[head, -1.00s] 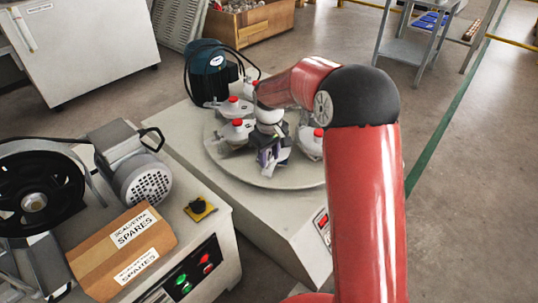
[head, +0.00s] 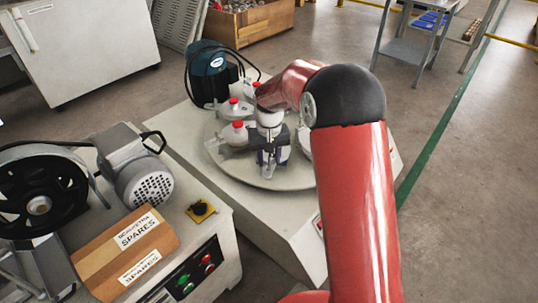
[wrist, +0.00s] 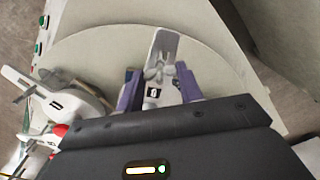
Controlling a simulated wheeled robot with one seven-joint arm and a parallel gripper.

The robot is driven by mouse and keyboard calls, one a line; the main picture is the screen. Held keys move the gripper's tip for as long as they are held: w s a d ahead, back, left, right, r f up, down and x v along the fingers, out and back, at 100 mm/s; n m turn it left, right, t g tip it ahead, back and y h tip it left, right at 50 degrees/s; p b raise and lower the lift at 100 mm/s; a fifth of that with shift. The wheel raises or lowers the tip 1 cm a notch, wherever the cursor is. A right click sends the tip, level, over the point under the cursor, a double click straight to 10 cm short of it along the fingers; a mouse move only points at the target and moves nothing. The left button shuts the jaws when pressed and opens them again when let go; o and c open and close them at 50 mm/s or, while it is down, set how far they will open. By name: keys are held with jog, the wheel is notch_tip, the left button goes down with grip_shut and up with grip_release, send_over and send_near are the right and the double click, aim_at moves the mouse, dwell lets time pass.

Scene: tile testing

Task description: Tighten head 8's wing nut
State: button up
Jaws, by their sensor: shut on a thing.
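My gripper (head: 270,160) points down over the front of the round turntable (head: 285,183) in the head view. In the wrist view my gripper (wrist: 159,86) has its two purple-padded fingers on either side of a grey metal head's wing nut (wrist: 158,72), and it is shut on it. A small black number tag (wrist: 153,92) lies between the fingers; its number is too small to read surely. The head's arm (wrist: 165,45) sticks out toward the turntable's rim. The fingers hide part of the nut.
Other heads with red-capped white bottles (head: 237,134) stand close by on the turntable; one head (wrist: 70,103) is just left of my gripper in the wrist view. A teal motor (head: 208,72) stands behind. A bench with a spares box (head: 125,248) is at the left.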

jog(key=m+p, duration=0.1)
jog(key=m, duration=0.4)
dwell(0.6)
jog(key=o, duration=1)
jog(key=shift+r+p, duration=0.55)
jog(key=shift+r, duration=3.4)
